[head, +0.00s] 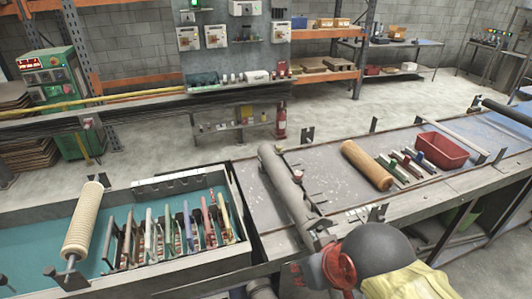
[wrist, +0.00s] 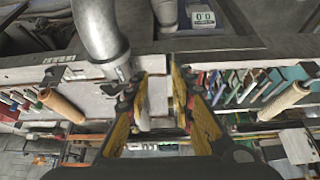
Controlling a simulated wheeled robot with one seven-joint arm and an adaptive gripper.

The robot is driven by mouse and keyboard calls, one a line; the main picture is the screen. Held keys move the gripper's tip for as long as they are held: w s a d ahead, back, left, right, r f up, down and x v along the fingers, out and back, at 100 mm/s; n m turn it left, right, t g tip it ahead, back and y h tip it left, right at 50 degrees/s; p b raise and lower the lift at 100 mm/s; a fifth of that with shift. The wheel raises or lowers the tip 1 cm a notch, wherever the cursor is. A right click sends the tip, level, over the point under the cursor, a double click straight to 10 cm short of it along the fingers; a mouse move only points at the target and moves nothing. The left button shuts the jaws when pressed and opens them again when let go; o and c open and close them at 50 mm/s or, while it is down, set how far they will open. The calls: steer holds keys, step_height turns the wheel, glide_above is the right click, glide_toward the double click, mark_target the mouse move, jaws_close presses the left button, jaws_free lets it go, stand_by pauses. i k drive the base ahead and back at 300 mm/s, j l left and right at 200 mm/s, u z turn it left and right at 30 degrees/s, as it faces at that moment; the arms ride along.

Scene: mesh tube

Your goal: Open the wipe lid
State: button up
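I cannot make out a wipe container or its lid in either view. My gripper (wrist: 158,92) shows in the wrist view with its yellow and black fingers apart. It is open, and nothing is clearly held in it. Pale block-like shapes show in the gap between the fingers, and I cannot tell what they are or how far away they lie. The gripper does not show in the head view.
A thick grey pipe (head: 287,190) crosses the bench. A teal-lined tray (head: 200,180) holds several upright tools and a tan roll (head: 83,220). Another tan roll (head: 367,165) lies near a red bin (head: 442,150). A grey rounded shape with a red disc (head: 339,264) fills the front.

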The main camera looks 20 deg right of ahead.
mark_target(300, 206)
steer(key=i+j, duration=0.5)
steer(key=i+z, duration=0.2)
steer(key=i, duration=0.15)
